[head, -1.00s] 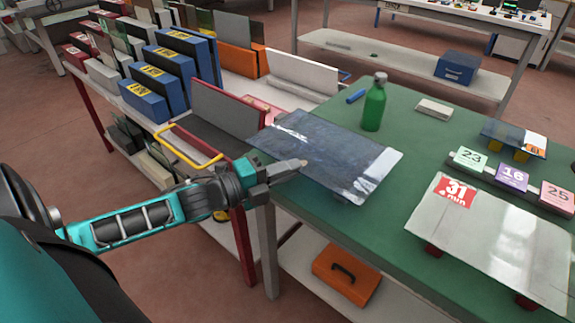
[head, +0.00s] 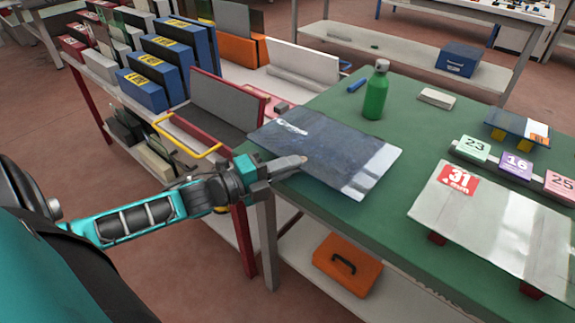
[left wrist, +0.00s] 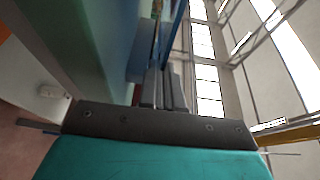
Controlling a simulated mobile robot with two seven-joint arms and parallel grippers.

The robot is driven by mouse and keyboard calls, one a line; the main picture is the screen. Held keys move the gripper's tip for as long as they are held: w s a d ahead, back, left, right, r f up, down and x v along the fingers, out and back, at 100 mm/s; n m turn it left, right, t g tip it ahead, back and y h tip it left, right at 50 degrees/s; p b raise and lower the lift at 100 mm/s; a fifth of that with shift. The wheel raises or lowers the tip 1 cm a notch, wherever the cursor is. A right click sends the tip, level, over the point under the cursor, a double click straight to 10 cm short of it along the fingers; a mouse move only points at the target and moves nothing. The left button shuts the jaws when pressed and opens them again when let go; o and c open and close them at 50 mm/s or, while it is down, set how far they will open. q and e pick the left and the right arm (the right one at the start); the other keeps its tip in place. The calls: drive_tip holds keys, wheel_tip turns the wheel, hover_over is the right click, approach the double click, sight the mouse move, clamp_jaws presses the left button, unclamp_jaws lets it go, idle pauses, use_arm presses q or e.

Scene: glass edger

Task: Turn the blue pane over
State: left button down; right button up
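The blue pane (head: 325,148) lies roughly flat at the left end of the green-topped table (head: 400,215). It has a pale band at its right end and a small white glare or mark near its far left. My left gripper (head: 303,160) is at the pane's near left edge, with a finger over the upper face. In the left wrist view the fingers (left wrist: 165,88) are close together, and a thin blue strip runs towards them. Whether they press on the pane is unclear. My right gripper is not in view.
A green bottle (head: 376,92) stands behind the pane, with a blue marker (head: 357,85) and a pale block (head: 436,98) nearby. A clear pane (head: 490,220) lies on the right near number cards. A rack with a yellow handle (head: 185,150) stands left.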

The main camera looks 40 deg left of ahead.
use_arm(q)
drive_tip(key=shift+f, duration=0.2)
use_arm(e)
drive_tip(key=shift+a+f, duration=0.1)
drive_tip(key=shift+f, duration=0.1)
use_arm(q)
drive_tip(key=c, duration=1.2)
unclamp_jaws()
drive_tip(key=shift+f, duration=0.1)
drive_tip(key=shift+c, duration=0.2)
drive_tip(key=shift+f, duration=0.2)
drive_tip(key=p+v, duration=0.1)
drive_tip(key=v, duration=1.2)
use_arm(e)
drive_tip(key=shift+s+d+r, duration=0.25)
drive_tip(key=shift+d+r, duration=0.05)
use_arm(q)
drive_tip(key=shift+r, duration=0.15)
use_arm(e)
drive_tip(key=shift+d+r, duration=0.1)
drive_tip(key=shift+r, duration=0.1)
